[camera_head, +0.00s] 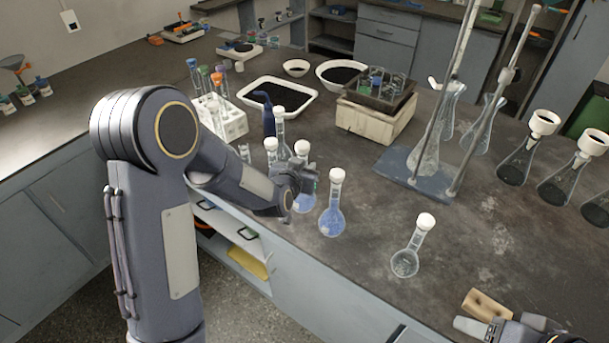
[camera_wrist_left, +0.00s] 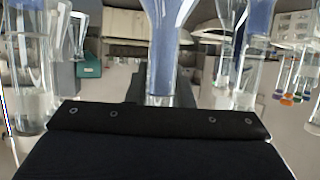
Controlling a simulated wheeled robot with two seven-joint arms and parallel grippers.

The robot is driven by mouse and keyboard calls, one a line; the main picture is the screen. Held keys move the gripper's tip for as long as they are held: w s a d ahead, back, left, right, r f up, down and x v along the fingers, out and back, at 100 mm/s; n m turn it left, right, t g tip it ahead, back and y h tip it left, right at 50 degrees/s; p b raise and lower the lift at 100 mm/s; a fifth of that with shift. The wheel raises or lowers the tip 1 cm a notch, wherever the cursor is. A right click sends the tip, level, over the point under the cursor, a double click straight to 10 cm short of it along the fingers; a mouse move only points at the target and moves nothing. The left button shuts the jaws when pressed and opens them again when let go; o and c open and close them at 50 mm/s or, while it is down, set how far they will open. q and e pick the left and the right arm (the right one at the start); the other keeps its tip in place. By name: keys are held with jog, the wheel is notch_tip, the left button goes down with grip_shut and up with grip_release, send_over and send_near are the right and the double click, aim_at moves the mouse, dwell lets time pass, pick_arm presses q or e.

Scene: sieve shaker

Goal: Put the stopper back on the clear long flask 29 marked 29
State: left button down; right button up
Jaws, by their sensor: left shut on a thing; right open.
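Several long-necked flasks with white stoppers stand near the bench's front edge. A clear flask (camera_head: 405,262) stands alone at right, its stopper (camera_head: 426,221) on. A blue-filled flask (camera_head: 332,220) stands left of it, stoppered. My left gripper (camera_head: 306,180) is shut, apparently on the neck of another blue-filled flask (camera_head: 304,203), below its white stopper (camera_head: 302,147). That neck shows between the fingers in the left wrist view (camera_wrist_left: 162,70), where the scene appears upside down. No number 29 is legible. My right gripper (camera_head: 500,328) is open at the bottom right, partly cut off.
More stoppered flasks crowd behind my left gripper. A white rack (camera_head: 228,122) with capped tubes and a white tray (camera_head: 279,98) lie farther back. A stand (camera_head: 425,185) and several conical flasks are at right. A wooden block (camera_head: 487,305) lies near my right gripper.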

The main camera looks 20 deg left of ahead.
pick_arm(q)
jog(key=shift+w+a+f, duration=0.1)
jog(key=shift+w+f, duration=0.1)
jog(key=shift+f, duration=0.05)
notch_tip(320, 180, down, 3)
jog(key=shift+w+r+p, duration=0.1)
jog(key=shift+p, duration=0.5)
jog(key=shift+f+b, duration=0.3)
jog(key=c, duration=1.3)
grip_release()
